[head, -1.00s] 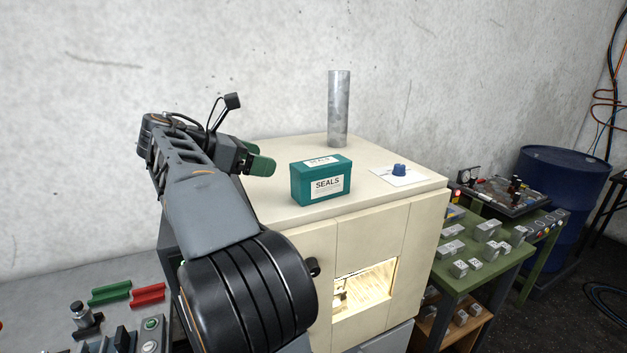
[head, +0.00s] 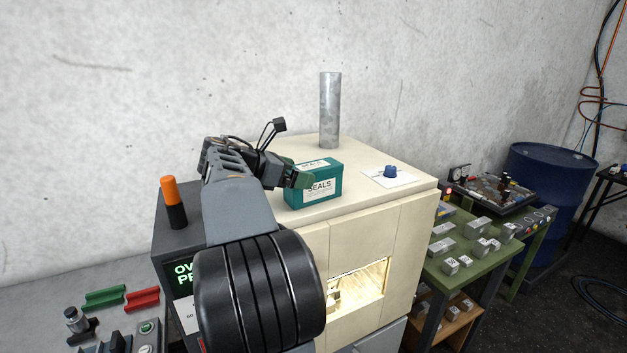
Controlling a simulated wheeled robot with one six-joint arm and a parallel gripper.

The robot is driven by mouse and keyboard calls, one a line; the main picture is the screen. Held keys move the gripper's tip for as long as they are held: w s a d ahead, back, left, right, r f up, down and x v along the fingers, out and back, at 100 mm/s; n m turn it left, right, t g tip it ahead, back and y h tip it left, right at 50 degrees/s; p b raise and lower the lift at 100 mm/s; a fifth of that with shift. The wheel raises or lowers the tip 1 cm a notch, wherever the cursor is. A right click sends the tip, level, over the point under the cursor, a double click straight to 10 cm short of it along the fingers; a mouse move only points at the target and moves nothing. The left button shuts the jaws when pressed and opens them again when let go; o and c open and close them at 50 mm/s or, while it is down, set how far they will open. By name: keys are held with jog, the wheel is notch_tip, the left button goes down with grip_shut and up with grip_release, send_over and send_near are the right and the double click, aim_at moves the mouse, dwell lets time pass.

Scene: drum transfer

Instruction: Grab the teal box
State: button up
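The teal box (head: 322,188), with white labels reading SEALS, stands upright on the cream cabinet top (head: 365,205). My gripper (head: 295,171) is at the box's left end, with its green-tipped fingers apart. One finger lies in front of the left part of the labelled face and hides some of it. The other shows by the back left top edge and is partly hidden. I cannot see whether either finger touches the box.
A grey metal cylinder (head: 330,110) stands behind the box. A blue knob-like piece (head: 390,171) sits on a white sheet to the right. An orange-and-black cylinder (head: 173,203) stands left of my arm. Right of the cabinet is a green table (head: 455,250) with metal blocks.

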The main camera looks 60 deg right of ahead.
jog(key=shift+d, duration=0.1)
jog(key=shift+c, duration=0.4)
jog(key=c, duration=1.1)
jog(key=shift+s, duration=0.1)
jog(key=shift+r, duration=0.1)
